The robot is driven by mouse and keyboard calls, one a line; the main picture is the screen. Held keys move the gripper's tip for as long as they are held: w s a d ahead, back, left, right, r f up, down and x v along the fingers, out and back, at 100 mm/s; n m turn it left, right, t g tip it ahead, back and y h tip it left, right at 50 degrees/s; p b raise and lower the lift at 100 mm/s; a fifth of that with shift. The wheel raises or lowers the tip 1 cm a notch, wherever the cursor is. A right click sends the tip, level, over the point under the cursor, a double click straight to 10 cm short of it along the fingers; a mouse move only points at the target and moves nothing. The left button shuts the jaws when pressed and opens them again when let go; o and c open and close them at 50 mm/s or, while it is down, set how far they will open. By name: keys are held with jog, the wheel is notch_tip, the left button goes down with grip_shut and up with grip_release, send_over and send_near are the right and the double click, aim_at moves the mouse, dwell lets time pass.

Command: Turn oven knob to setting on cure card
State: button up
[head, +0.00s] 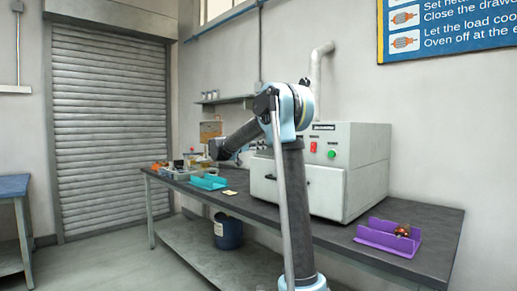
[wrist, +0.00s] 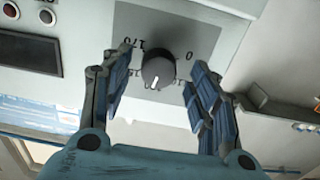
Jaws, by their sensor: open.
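The oven (head: 355,165) is a pale grey box on the bench, with a red switch and a green button on its visible side. In the wrist view its dark round knob (wrist: 158,70) sits on a grey dial plate (wrist: 205,38). The knob's white mark points toward the bottom of the picture. The dial numbers appear upside down; 0 and 170 are legible, others are partly hidden. My gripper (wrist: 160,92) is open, one finger on each side of the knob, with visible gaps. A small pale card (head: 230,192) lies on the bench, its text unreadable.
A teal tray (head: 209,182) and small parts stand at the bench's left end. A purple tray (head: 385,238) with a reddish-brown part in it is at the right. A blue-and-white instruction poster (head: 447,28) hangs on the wall. A dark blue bucket (head: 228,232) stands beneath.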

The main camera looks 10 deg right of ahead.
jog(key=shift+x, duration=0.8)
jog(key=c, duration=1.1)
jog(key=shift+o, duration=0.2)
jog(key=shift+n, duration=0.9)
jog(key=o, duration=1.1)
jog(key=shift+c, duration=0.2)
